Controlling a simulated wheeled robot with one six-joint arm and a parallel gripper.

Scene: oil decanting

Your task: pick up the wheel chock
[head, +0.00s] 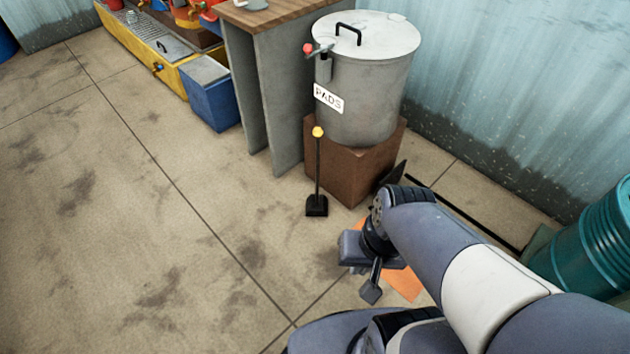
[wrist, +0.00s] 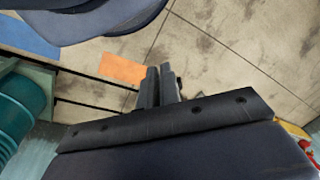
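A small black block with an upright thin rod and a yellow ball on top, which I take for the wheel chock (head: 317,206), stands on the floor in front of the brown box in the head view. My gripper (head: 371,292) is to the right of it and nearer the camera, apart from it, over the floor by an orange patch. In the wrist view the two fingers of my gripper (wrist: 160,72) lie side by side with nothing seen between them. The chock cannot be made out clearly in the wrist view; a small dark bit shows beside the right finger.
A grey lidded can (head: 365,95) marked PADS stands on the brown box (head: 345,175). A wood-topped bench (head: 268,85) and a blue bin (head: 212,98) are behind. A teal drum (head: 595,240) stands at right. An orange patch (head: 405,284) lies on the floor. The left floor is clear.

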